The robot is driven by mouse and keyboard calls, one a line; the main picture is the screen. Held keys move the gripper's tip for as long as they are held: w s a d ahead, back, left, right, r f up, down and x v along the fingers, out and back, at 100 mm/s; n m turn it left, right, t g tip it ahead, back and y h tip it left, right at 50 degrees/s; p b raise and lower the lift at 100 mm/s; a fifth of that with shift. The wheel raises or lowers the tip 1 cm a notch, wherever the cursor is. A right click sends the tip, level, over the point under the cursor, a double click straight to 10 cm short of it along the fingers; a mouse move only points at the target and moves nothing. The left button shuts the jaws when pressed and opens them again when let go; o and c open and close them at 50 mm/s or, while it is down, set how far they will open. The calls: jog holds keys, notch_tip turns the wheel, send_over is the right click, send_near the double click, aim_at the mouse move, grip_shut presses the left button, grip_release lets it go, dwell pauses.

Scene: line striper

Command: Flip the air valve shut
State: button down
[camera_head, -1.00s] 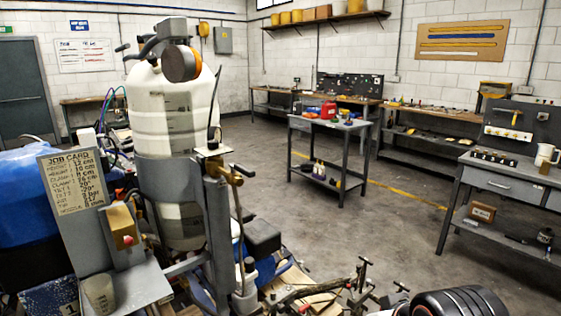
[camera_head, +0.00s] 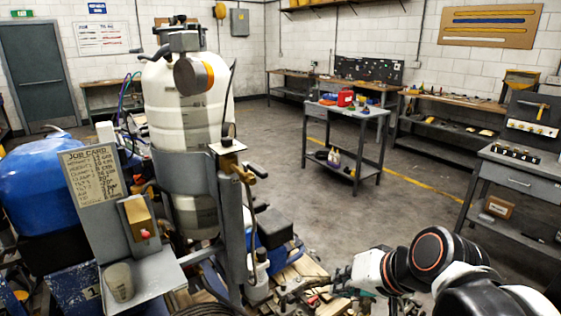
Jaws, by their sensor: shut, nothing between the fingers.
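A brass valve fitting (camera_head: 243,173) with a short handle sits on the grey upright post beside the large white tank (camera_head: 185,110). It looks most like the air valve, but its lever position is too small to read. My gripper (camera_head: 338,284) is at the end of my white and black arm, low at the right of centre. It is small and dark against the clutter, and looks shut and empty. It is well apart from the valve, below and to the right of it.
Wood scraps (camera_head: 290,272) clutter the floor below the post. A grey workbench (camera_head: 345,112) stands behind; open floor lies between.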

aim_at(254, 168)
jog(key=w+a+r+m+t+y+p, duration=0.1)
jog(key=w+r+m+t+y+p, duration=0.4)
jog(key=w+r+y+p, duration=0.4)
jog(key=w+r+m+p, duration=0.1)
jog(key=w+r, duration=0.4)
jog(key=w, duration=0.4)
jog(key=shift+a+r, duration=0.1)
jog(key=shift+a, duration=0.1)
jog(key=w+a+b, duration=0.1)
jog(key=w+a, duration=0.3)
jog(key=a, duration=0.6)
jog(key=shift+w+a, duration=0.2)
jog(key=shift+a, duration=0.15)
jog(key=shift+s, duration=0.1)
